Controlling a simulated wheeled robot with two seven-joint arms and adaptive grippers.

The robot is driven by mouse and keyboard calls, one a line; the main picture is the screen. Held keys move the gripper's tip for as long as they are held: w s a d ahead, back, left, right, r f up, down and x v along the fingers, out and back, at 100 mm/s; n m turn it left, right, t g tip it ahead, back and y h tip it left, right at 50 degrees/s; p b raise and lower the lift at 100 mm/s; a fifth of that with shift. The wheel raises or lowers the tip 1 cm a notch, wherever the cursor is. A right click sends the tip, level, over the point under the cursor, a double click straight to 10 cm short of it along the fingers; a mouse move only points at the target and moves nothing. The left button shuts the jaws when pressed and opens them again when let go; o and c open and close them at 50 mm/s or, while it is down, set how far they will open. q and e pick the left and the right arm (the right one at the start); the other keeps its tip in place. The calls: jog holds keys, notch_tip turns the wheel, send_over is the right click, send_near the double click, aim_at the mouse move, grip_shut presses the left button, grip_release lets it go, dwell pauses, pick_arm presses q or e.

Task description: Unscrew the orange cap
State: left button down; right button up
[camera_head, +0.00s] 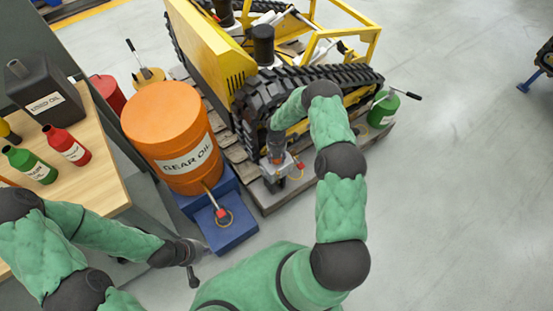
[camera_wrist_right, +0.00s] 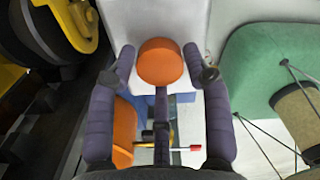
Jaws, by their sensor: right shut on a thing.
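The orange cap (camera_wrist_right: 160,62) is a round disc on a pale grey-white body (camera_wrist_right: 165,18) in the right wrist view. My right gripper (camera_wrist_right: 165,67) has its fingers around the cap and is shut on it. In the head view my right gripper (camera_head: 276,158) reaches down onto a small grey unit (camera_head: 272,182) at the tracked carrier's near end.
The yellow tracked carrier (camera_head: 213,58) stands on a wooden pallet (camera_head: 234,158). An orange gear oil drum (camera_head: 160,120) is on a blue base (camera_head: 222,233) to the left. A wooden bench (camera_head: 95,180) holds bottles and a black can (camera_head: 45,90). The floor at right is mostly clear.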

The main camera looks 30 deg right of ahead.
jog(key=shift+f, duration=0.1)
jog(key=o, duration=0.8)
